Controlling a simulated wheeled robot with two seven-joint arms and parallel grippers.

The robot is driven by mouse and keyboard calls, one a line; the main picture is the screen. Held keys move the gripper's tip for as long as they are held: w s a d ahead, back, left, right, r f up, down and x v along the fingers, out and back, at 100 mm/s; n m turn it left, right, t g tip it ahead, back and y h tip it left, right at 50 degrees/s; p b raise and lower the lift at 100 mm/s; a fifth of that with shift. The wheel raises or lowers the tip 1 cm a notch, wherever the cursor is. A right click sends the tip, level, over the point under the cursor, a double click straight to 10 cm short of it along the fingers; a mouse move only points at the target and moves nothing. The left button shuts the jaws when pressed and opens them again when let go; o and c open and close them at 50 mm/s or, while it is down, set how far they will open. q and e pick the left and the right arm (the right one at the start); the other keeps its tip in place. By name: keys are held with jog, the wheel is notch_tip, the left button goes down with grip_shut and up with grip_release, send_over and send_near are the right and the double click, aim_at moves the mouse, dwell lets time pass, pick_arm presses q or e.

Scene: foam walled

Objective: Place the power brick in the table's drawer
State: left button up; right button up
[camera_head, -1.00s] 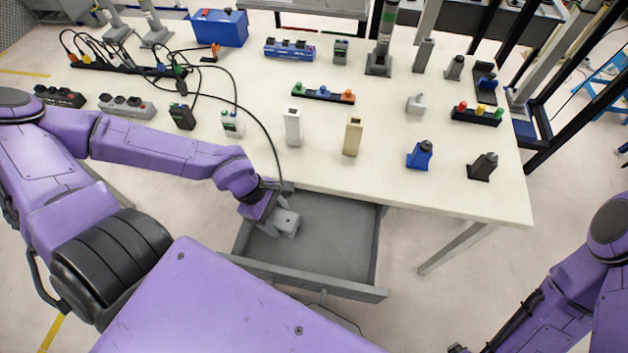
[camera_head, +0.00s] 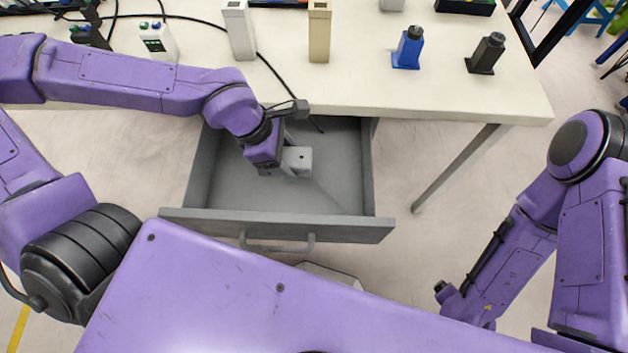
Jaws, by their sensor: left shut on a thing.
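The power brick is a small light grey box (camera_head: 299,160). My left gripper (camera_head: 285,160) is shut on it and holds it inside the outline of the open grey drawer (camera_head: 345,202), around its middle. Whether the brick touches the drawer floor I cannot tell. The drawer is pulled out from under the front edge of the white table (camera_head: 420,95). Apart from the brick and gripper, its visible floor is bare. My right gripper (camera_head: 465,307) is low at the right, away from the table; its fingers are hidden.
A table leg (camera_head: 455,170) stands right of the drawer.

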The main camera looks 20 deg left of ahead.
pick_arm(q)
jog(key=w+d+f, duration=0.1)
jog(key=f, duration=0.1)
jog(key=w+d+f+b, duration=0.1)
jog(key=d+f, duration=0.1)
jog(key=w+d+f, duration=0.1)
jog(key=shift+d+f, duration=0.25)
jog(key=shift+f, duration=0.15)
jog(key=shift+w+d+f+b, duration=0.1)
jog(key=shift+d+f+b, duration=0.05)
jog(key=shift+f+b, duration=0.15)
notch_tip(320, 180, down, 3)
jog(key=shift+w+d+f+b, duration=0.1)
jog(key=shift+b, duration=0.5)
pick_arm(e)
notch_tip(320, 180, down, 4)
jog(key=shift+d+f, duration=0.1)
jog(key=shift+f, duration=0.15)
pick_arm(q)
jog(key=o, duration=1.2)
